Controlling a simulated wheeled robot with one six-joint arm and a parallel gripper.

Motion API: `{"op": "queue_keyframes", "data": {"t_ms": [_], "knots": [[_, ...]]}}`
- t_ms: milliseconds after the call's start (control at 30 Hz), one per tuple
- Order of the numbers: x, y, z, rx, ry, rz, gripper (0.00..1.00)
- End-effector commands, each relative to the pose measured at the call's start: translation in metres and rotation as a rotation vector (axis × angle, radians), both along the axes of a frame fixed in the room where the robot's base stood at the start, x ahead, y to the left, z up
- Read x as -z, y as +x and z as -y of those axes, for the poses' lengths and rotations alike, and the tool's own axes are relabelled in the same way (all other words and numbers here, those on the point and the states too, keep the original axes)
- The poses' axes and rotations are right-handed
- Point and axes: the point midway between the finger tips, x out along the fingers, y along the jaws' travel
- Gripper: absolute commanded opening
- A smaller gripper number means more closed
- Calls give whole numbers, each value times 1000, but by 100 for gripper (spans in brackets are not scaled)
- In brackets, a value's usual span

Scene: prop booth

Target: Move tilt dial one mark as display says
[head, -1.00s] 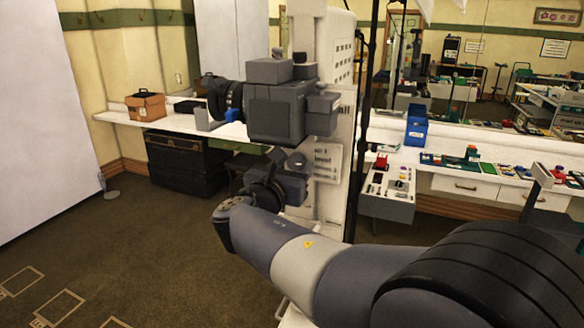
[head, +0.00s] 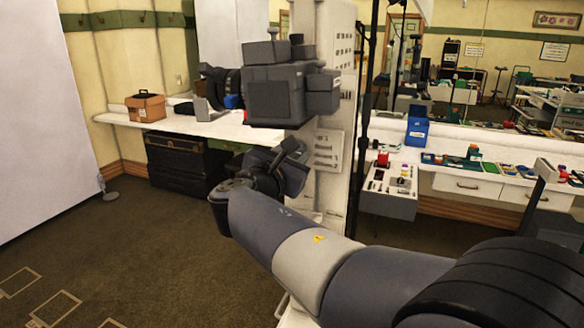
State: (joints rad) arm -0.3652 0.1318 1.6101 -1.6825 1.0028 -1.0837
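A dark grey block assembly (head: 280,97) with smaller boxes on top and a black round part (head: 215,85) at its left stands in front of a white upright panel (head: 330,125). I cannot tell whether the block belongs to my arm or to the booth. A small blue part (head: 233,101) shows at its left side. My arm comes in from the lower right, and its wrist bends up just below the block. I cannot make out my gripper's fingertips. I cannot pick out the tilt dial or a readable display; marks on the panel are too small to read.
A blue bin (head: 417,132) and a grey control box (head: 388,203) are at right. A white screen stands left; the carpet there is open.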

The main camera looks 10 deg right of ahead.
Motion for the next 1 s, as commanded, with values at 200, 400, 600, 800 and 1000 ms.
{"op": "queue_keyframes", "data": {"t_ms": [200,400,600,800,1000], "knots": [[2,0,0,-1,55,38,11],[1,0,0,0,57,37,11],[1,0,0,0,56,38,44],[0,0,0,1,55,38,56],[0,-1,-1,0,55,39,56]]}}
